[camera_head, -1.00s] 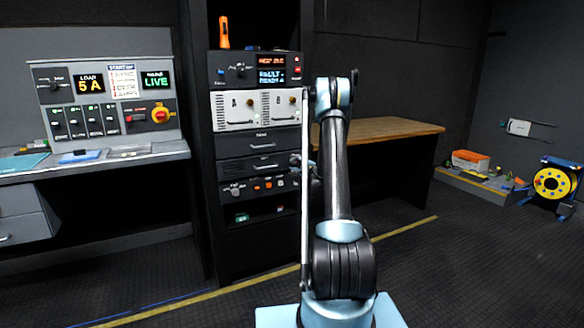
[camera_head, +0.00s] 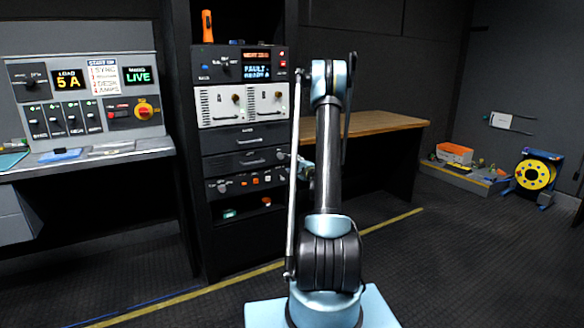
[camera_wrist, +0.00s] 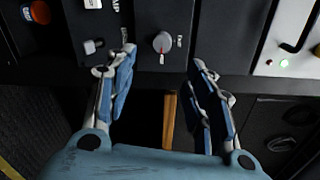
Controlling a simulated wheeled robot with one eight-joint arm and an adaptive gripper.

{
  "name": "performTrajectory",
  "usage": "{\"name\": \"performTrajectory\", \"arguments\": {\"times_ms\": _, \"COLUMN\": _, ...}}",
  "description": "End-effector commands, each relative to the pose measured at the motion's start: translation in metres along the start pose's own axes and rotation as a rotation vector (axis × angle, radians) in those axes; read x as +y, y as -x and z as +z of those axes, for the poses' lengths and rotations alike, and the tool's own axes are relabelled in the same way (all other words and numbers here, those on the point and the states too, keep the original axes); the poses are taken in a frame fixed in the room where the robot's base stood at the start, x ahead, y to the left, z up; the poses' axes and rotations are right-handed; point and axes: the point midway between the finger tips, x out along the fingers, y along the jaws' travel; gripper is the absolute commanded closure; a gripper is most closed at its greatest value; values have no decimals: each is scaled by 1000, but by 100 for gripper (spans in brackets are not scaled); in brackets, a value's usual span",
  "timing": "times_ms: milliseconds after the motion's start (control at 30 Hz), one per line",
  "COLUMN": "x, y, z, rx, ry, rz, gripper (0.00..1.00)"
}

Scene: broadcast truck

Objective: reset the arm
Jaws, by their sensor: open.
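My arm (camera_head: 329,160) rises upright in the middle of the head view, in front of the rack and the wooden table. My gripper shows in the wrist view (camera_wrist: 165,95) with its two blue-padded fingers spread apart and nothing between the pads. A panel with a grey knob (camera_wrist: 163,43) lies beyond the fingertips, apart from them as far as I can tell. In the head view the gripper is mostly hidden behind the arm, close to the rack front.
The equipment rack (camera_head: 243,137) stands close behind the arm at left. A control desk (camera_head: 98,158) is at far left and a wooden table (camera_head: 375,123) behind right. A yellow cable reel (camera_head: 532,174) stands far right. The floor at front right is clear.

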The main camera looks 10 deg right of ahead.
Motion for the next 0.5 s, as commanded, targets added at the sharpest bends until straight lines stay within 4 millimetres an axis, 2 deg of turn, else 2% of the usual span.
{"name": "performTrajectory", "arguments": {"times_ms": 167, "x": -1, "y": 0, "z": 2, "rx": -2, "ry": 3, "rz": 2, "gripper": 51}}
{"name": "performTrajectory", "arguments": {"times_ms": 267, "x": -6, "y": 2, "z": 10, "rx": -13, "ry": 22, "rz": 16, "gripper": 51}}
{"name": "performTrajectory", "arguments": {"times_ms": 500, "x": -30, "y": 18, "z": 56, "rx": -77, "ry": 146, "rz": 103, "gripper": 51}}
